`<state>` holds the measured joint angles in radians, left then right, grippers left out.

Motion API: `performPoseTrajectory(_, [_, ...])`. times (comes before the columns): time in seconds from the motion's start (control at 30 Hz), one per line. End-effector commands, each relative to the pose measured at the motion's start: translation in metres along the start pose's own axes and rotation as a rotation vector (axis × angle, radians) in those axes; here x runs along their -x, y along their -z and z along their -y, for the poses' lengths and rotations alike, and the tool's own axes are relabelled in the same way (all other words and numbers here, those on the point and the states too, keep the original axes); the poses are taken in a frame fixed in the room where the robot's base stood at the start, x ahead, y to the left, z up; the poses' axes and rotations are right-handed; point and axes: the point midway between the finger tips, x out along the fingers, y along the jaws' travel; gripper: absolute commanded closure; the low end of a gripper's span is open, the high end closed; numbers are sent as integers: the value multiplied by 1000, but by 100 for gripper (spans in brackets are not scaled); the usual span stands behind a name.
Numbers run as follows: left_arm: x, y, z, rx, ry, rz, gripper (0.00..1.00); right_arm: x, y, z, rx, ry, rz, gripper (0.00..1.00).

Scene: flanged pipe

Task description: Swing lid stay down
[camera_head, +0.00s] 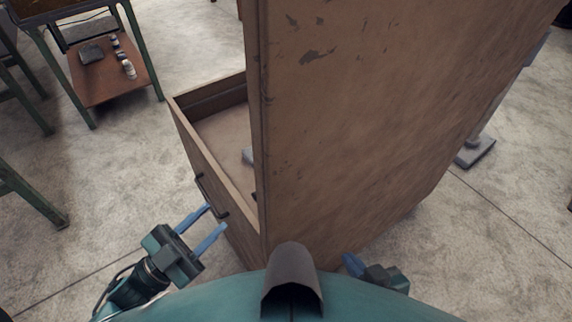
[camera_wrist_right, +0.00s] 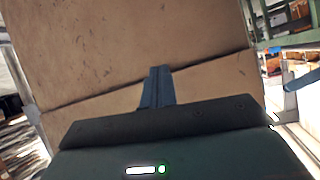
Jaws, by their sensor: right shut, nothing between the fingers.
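I cannot make out a lid stay in either view. A tall brown wooden cabinet (camera_head: 370,120) with worn, chipped paint fills the middle of the head view. An open drawer or box section (camera_head: 205,165) sticks out on its left, with a dark bar handle (camera_head: 212,197) on its front. My left gripper (camera_head: 216,216) is open, its blue fingers apart close to the handle; contact is unclear. My right gripper (camera_head: 350,261) is low, right of centre, beside the cabinet's side. In the right wrist view its fingers (camera_wrist_right: 157,88) are together and empty, before a brown panel (camera_wrist_right: 130,45).
A green-framed trolley (camera_head: 110,80) with small items on its brown shelf stands at the upper left. A grey foot (camera_head: 475,152) stands on the floor behind the cabinet at right. Concrete floor (camera_head: 90,200) is clear at left and lower right.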

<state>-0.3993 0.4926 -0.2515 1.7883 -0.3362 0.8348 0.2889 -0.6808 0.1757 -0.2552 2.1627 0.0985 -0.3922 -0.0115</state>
Motion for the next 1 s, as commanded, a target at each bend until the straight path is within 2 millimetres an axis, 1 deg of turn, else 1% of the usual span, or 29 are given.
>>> performPoseTrajectory(0.13, [2, 3, -7, 8, -17, -15, 67, 0, 0, 2, -2, 4, -2, 100])
performPoseTrajectory(0.27, [-10, 5, -7, 9, -17, -20, 67, 1, 2, 3, 0, 6, -1, 100])
performPoseTrajectory(0.37, [-28, 6, -6, 7, -17, -21, 67, 2, 4, 4, 4, 6, 1, 100])
performPoseTrajectory(0.6, [-80, 7, -7, 8, -16, -21, 67, 5, 7, 4, 18, 0, 12, 100])
performPoseTrajectory(0.7, [-98, 7, -7, 8, -16, -20, 67, 6, 6, 3, 25, -3, 19, 100])
performPoseTrajectory(0.83, [-116, 6, -8, 9, -16, -18, 67, 6, 6, 3, 33, -6, 24, 100])
performPoseTrajectory(1.0, [-127, 6, -9, 10, -16, -16, 67, 6, 8, 2, 37, -8, 22, 100])
